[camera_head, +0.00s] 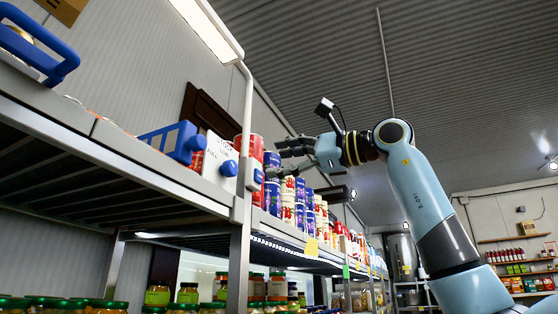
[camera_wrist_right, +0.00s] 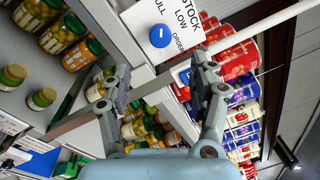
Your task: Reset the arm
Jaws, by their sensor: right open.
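My right arm (camera_head: 425,195) rises from the lower right and bends at the elbow toward the shelf. My right gripper (camera_head: 284,148) is in front of the upper shelf's cans, level with their tops. In the right wrist view the two fingers of the right gripper (camera_wrist_right: 158,78) are spread apart with nothing between them. Behind them are the shelf post, cans and jars. My left gripper is not in view.
A white stock sign (camera_head: 222,152) with a blue knob stands at the shelf edge; it also shows in the wrist view (camera_wrist_right: 180,14). Red cans (camera_head: 256,150) stand beside it. A lamp post (camera_head: 248,110) rises from the shelf. Jars (camera_head: 188,292) fill the lower shelf. The aisle at right looks open.

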